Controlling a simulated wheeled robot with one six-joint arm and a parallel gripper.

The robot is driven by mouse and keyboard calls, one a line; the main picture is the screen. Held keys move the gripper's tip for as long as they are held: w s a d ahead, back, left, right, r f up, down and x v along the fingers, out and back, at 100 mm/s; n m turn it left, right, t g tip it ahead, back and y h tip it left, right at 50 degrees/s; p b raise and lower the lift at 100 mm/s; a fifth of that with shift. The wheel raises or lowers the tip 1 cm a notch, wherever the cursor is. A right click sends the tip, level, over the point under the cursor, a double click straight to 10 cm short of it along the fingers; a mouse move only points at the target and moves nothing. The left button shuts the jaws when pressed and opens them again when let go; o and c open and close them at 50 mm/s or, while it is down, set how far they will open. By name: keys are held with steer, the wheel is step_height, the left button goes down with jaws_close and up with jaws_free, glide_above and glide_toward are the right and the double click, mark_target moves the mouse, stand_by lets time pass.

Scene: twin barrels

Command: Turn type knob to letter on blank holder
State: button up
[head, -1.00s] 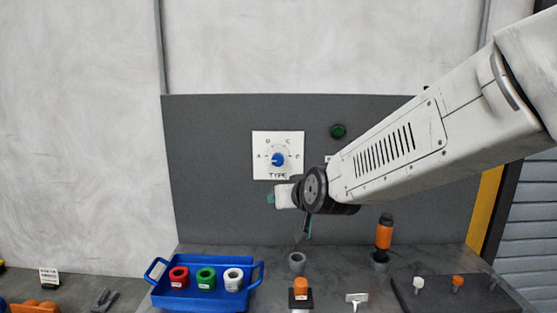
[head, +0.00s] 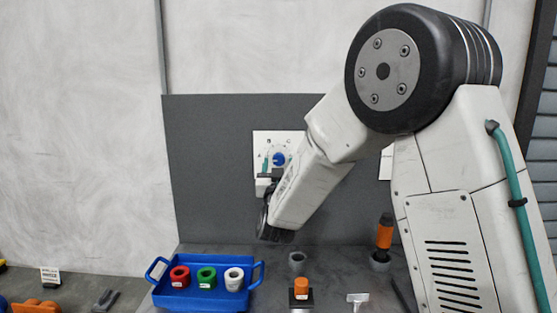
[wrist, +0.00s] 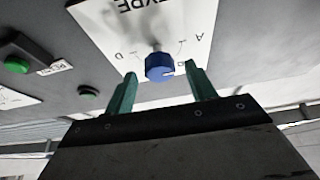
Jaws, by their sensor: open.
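The blue type knob (head: 279,159) sits on a white plate (head: 259,139) lettered A to D, fixed to the grey board. In the wrist view the knob (wrist: 158,66) appears upside down between the two green fingers of my gripper (wrist: 160,72). The fingers are open, one on each side, with gaps visible; I cannot tell how near their tips are to the plate. A pale mark shows on the knob's right side in the wrist view; its exact letter is unclear. A black holder (head: 291,297) with an orange piece (head: 301,284) stands on the bench; its letter is unreadable.
A blue tray (head: 168,296) with red, green and white rings stands at the bench's left. An orange-handled tool (head: 384,236) stands upright at the right. In the wrist view a green button (wrist: 17,65) is on the board. My arm hides much of the board's right side.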

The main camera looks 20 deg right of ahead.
mark_target(278, 161)
steer(key=shift+x, duration=1.6)
steer(key=c, duration=1)
steer(key=shift+o, duration=0.2)
